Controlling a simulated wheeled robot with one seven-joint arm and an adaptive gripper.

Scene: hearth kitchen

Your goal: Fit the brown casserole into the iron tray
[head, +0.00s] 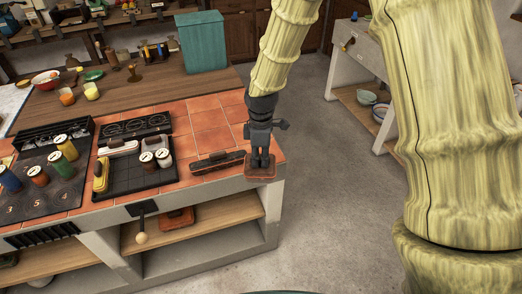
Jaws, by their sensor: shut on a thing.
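My gripper (260,163) points down at the right front corner of the tiled counter. It is shut on a small reddish-brown piece with a dark edge, which looks like the brown casserole (261,174). The fingers hide part of it, and I cannot tell whether it touches the tiles. The iron tray (130,190) looks to be the dark square tray left of my gripper. It holds a yellow piece (101,175), a pale long piece (118,147) and two pale-topped cups (148,160).
A long dark box (217,163) lies between the tray and my gripper. A dark board (45,190) with several coloured cans is at left. A teal box (203,42) stands on the wooden counter behind. Tiles (210,125) behind the long box are bare.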

